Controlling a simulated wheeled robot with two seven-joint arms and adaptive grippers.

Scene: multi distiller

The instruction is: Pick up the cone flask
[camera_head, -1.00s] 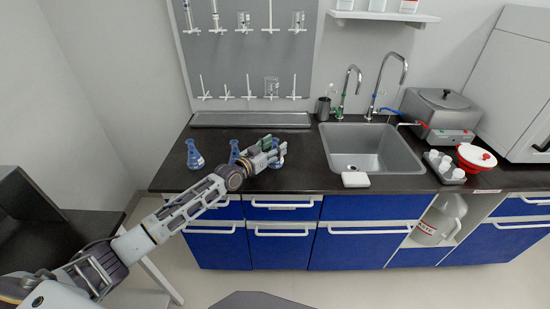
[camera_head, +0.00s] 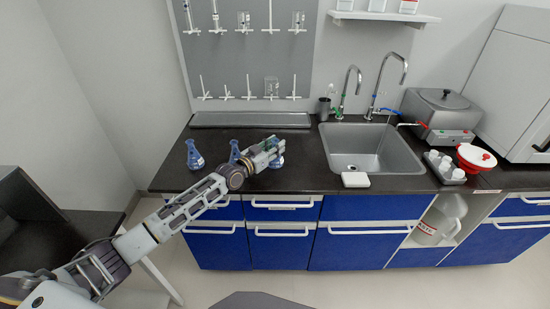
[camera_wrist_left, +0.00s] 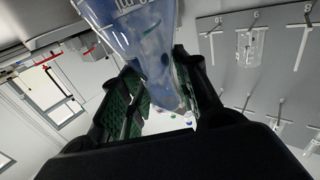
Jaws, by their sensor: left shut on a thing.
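Several blue cone flasks stand in a row on the black counter. One flask (camera_head: 194,155) is at the left, and another (camera_head: 234,151) is partly hidden behind my left arm. A third flask (camera_head: 278,160) is at my left gripper (camera_head: 270,150), which covers part of it. In the left wrist view, my left gripper (camera_wrist_left: 160,95) is shut on this flask (camera_wrist_left: 145,50), with a green-padded finger on each side of the clear-and-blue glass. I cannot tell whether its base touches the counter. My right gripper is not in view.
A sink (camera_head: 370,150) with two taps is to the right of the flasks, with a white block (camera_head: 355,180) at its front edge. A drying rack (camera_head: 250,50) hangs on the wall behind. A metal bath (camera_head: 438,112) stands farther right.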

